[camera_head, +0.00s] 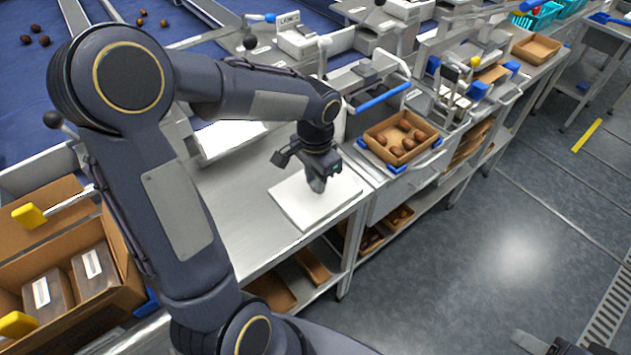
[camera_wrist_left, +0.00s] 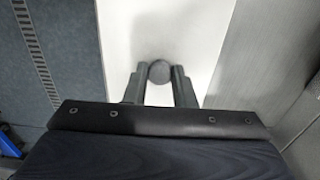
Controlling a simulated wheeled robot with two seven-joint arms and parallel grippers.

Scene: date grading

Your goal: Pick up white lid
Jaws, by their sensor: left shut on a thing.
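The white lid (camera_head: 292,205) is a flat, pale square plate at the front edge of the steel worktop, left of the box of dates. In the left wrist view the white lid (camera_wrist_left: 150,30) fills the middle, with a round dark knob (camera_wrist_left: 160,72) on it. My left gripper (camera_head: 318,187) points down over the lid. Its fingers (camera_wrist_left: 159,84) are closed on the knob from both sides. The lid looks level; I cannot tell whether it touches the worktop. Dark parts at the bottom right edge seem to be my right gripper (camera_head: 562,346), mostly cut off.
A cardboard box (camera_head: 384,150) with several dates stands right of the lid. A grader with a blue-handled bar (camera_head: 382,98) is behind it. A larger carton (camera_head: 125,290) with dark packs stands at left. Bare worktop (camera_head: 238,215) lies left of the lid; open floor (camera_head: 480,270) is at right.

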